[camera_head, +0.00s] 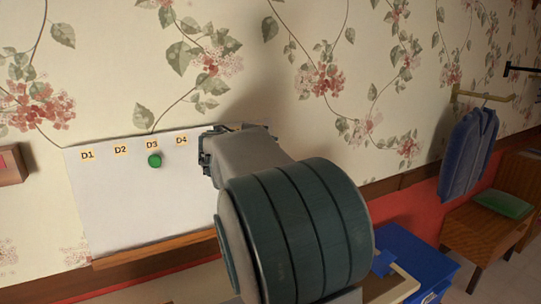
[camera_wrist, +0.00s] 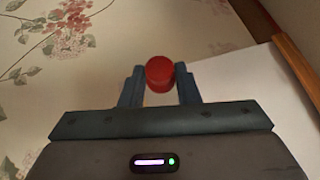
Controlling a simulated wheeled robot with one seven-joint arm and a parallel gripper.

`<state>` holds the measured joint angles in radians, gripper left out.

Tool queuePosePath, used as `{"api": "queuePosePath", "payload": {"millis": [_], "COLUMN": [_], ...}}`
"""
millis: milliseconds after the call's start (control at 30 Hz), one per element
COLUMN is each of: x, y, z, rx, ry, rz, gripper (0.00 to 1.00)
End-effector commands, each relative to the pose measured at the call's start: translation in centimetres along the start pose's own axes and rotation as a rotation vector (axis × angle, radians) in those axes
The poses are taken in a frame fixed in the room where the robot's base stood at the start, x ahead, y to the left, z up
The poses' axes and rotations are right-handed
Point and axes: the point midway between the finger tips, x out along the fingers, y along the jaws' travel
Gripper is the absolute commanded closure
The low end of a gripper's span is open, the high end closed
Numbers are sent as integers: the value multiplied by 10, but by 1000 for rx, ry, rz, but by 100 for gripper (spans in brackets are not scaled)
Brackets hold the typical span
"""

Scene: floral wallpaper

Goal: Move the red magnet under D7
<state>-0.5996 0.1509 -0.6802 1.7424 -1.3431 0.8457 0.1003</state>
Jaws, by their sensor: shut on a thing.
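The red magnet (camera_wrist: 159,74) is between the two fingertips of my gripper (camera_wrist: 160,84) in the wrist view, and my gripper is shut on it. In the head view my gripper (camera_head: 212,152) is at the right part of the whiteboard (camera_head: 130,205), and my arm hides the magnet and that end of the board. The whiteboard also shows in the wrist view (camera_wrist: 235,85). Labels D1 (camera_head: 87,155), D2 (camera_head: 120,149), D3 (camera_head: 152,144) and D4 (camera_head: 181,140) show along its top edge. No D7 label is visible. A green magnet (camera_head: 154,160) is on the board under D3.
A wooden ledge (camera_head: 150,252) runs below the board. A blue box-like thing (camera_head: 425,258) is at the lower right. A blue garment (camera_head: 468,150) hangs on the wall above a wooden chair or desk (camera_head: 475,232). The floral wall above the board is clear.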

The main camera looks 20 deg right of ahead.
Motion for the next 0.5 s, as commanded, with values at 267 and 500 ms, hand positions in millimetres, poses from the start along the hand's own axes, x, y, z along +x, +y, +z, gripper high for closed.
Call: {"api": "queuePosePath", "payload": {"millis": [267,500], "x": [4,14], "y": [7,8], "z": [-4,-20], "rx": [-4,-5], "ry": [-15,-15], "rz": [11,12], "gripper": [93,93]}}
